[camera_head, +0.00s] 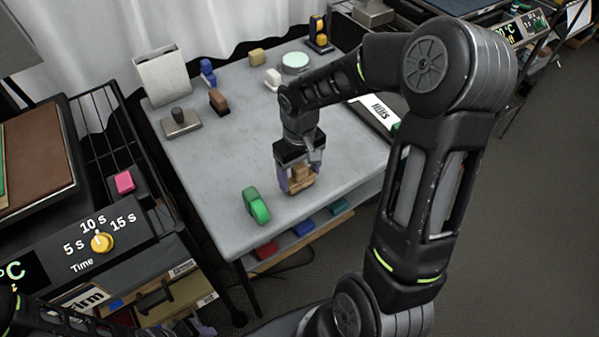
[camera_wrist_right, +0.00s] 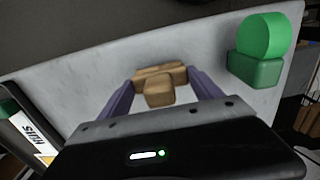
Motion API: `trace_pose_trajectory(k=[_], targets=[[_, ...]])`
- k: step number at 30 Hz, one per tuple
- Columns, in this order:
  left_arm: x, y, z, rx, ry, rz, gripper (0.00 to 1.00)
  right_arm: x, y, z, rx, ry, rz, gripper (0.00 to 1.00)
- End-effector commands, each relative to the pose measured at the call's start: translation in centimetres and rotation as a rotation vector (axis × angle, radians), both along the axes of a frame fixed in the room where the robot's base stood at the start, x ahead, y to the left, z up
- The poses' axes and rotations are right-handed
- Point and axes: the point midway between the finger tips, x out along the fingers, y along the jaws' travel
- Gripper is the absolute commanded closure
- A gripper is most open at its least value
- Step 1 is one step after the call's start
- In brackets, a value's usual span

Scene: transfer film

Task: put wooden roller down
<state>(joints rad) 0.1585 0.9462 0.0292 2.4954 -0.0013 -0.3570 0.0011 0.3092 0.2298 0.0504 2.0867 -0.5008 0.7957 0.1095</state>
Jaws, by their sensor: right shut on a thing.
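The wooden roller (camera_head: 298,182) is a light brown block-like piece at the front right part of the grey table (camera_head: 200,214). My right gripper (camera_head: 297,184) points down over it, with its purple fingers on either side. In the right wrist view the wooden roller (camera_wrist_right: 160,86) sits between the fingertips of my right gripper (camera_wrist_right: 160,88), which is shut on it. It is at or very close to the table top; I cannot tell whether it touches.
A green roller (camera_head: 256,205) stands left of the wooden one, near the front edge; it also shows in the right wrist view (camera_wrist_right: 262,50). Blue, brown and yellow pieces, a metal block (camera_head: 181,122) and a white box lie farther back. The table's middle is clear.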

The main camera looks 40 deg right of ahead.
Motion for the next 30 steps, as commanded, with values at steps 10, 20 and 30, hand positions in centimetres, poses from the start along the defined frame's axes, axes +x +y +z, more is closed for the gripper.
trace_pose_trajectory(k=[10, 20, 30], targets=[[0.0, 0.0, -0.3, 0.000, 0.000, 0.000, 0.64, 0.0, 0.0, -0.3, 0.000, 0.000, 0.000, 0.10], [0.0, 0.0, -0.2, 0.000, 0.000, 0.000, 0.64, 0.0, 0.0, -0.2, 0.000, 0.000, 0.000, 0.04], [0.0, 0.0, 0.1, 0.000, 0.000, 0.000, 0.64, 0.1, 0.0, 3.2, -0.001, -0.005, 0.000, 0.04]])
